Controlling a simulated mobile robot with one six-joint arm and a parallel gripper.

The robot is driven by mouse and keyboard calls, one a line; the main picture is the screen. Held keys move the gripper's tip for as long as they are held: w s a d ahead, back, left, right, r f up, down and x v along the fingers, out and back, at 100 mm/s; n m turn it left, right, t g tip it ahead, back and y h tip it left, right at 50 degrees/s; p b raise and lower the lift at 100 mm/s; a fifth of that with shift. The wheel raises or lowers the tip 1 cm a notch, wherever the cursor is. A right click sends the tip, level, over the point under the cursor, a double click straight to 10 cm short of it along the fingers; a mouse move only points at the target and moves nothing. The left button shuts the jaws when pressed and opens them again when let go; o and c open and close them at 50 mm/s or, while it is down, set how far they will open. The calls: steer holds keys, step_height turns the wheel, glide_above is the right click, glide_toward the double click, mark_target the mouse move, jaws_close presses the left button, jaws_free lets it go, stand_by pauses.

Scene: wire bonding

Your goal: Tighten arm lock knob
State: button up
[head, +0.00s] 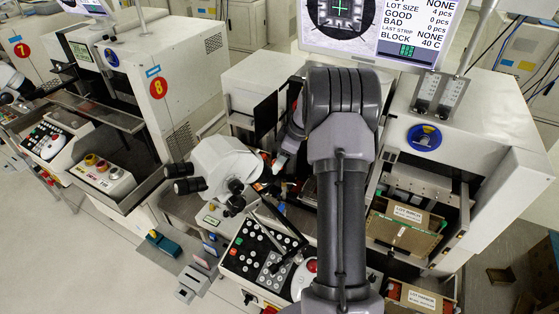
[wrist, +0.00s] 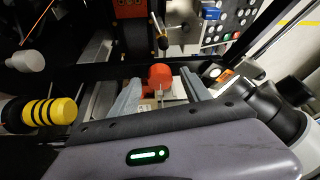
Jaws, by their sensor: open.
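A red-orange rounded knob (wrist: 160,74), which looks like the arm lock knob, shows in the middle of the wrist view. My gripper (wrist: 161,84) has its two grey fingers apart, one on each side of the knob. A pale block lies just below the knob, between the fingers. I cannot tell whether either finger touches the knob. In the head view my own arm covers the middle of the machine and hides the knob and most of the gripper.
A microscope (head: 218,163) stands left of my arm; its eyepieces show at right in the wrist view (wrist: 262,105). A button panel (head: 262,250) lies in front. A black-tipped lever (wrist: 161,42) is beyond the knob. A yellow-and-black cylinder (wrist: 62,110) is at left. A labelled box (head: 405,232) sits right.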

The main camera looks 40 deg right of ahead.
jaws_close()
steer(key=shift+f+m+b, duration=0.1)
steer(key=shift+m+b, duration=0.2)
steer(key=shift+b, duration=0.25)
steer(key=shift+m+b, duration=0.3)
steer(key=shift+b, duration=0.05)
steer(key=m+h+b, duration=0.1)
steer(key=m+b, duration=0.1)
steer(key=shift+a+f+t+b, duration=0.1)
steer(key=shift+a+t+b, duration=0.05)
steer(key=shift+t+b, duration=0.25)
steer(key=m+h+b, duration=0.1)
steer(key=m+b, duration=0.1)
steer(key=m, duration=0.1)
steer(key=shift+a, duration=0.1)
steer(key=shift+r+m+h, duration=0.25)
steer(key=shift+m+h, duration=0.45)
steer(key=shift+m, duration=0.8)
steer(key=shift+b, duration=0.3)
